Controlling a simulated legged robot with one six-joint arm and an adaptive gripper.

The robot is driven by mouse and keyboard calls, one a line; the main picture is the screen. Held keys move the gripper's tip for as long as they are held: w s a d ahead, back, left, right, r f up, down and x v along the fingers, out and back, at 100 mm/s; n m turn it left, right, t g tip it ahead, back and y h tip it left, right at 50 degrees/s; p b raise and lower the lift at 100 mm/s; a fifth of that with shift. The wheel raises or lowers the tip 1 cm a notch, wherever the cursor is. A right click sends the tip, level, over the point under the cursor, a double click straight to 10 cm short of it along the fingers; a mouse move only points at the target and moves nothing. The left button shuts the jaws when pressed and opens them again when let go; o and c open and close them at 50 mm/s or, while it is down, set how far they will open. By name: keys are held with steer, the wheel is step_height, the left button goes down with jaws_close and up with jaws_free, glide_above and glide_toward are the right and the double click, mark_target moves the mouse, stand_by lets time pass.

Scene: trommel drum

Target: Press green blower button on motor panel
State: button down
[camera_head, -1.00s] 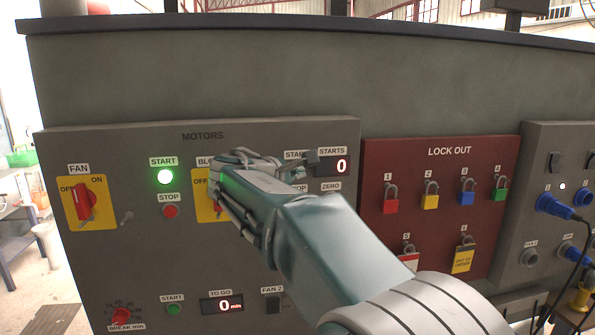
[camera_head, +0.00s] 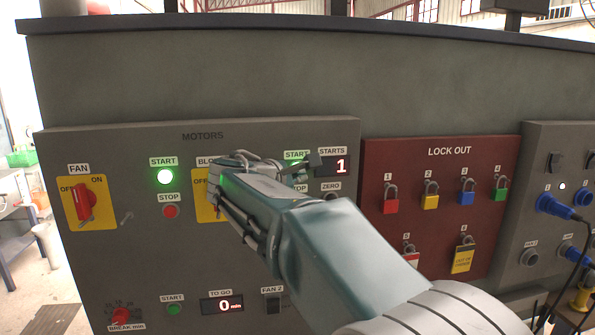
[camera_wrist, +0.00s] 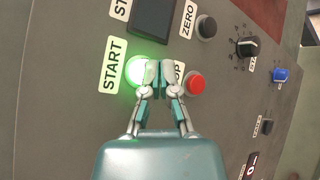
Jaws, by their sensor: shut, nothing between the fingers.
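The green blower START button (camera_wrist: 135,72) is lit in the wrist view, beside its START label. My gripper (camera_wrist: 158,68) is shut and empty, with its fingertips at the button's right edge, overlapping part of it; I cannot tell whether they touch it. In the head view a green glow (camera_head: 296,161) shows at the blower START label on the MOTORS panel (camera_head: 240,275), partly hidden by my gripper. The STARTS counter (camera_head: 335,165) reads 1. The yellow blower switch plate (camera_head: 202,200) is mostly hidden behind my gripper.
The red STOP button (camera_wrist: 195,85) is close to the right of my fingertips, and the black ZERO button (camera_wrist: 206,27) is above. The lit fan START button (camera_head: 165,176) and fan switch (camera_head: 84,202) are at left. The red LOCK OUT board (camera_head: 440,205) with padlocks is at right.

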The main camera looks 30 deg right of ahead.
steer(key=s, duration=0.2)
steer(key=s+a, duration=0.1)
steer(key=s, duration=0.1)
steer(key=shift+s+a, duration=0.2)
steer(key=shift+s, duration=0.2)
stand_by(0.8)
steer(key=s+a+f+m+g+y, duration=0.1)
steer(key=s+a+f+m+y, duration=0.5)
steer(key=s+f, duration=0.5)
steer(key=s+a+f+m+g+y, duration=0.1)
steer(key=s+a+f+m+y, duration=0.5)
steer(key=s+f, duration=0.5)
steer(key=shift+s+a+y, duration=0.7)
steer(key=shift+s+a, duration=0.05)
steer(key=shift+s, duration=0.05)
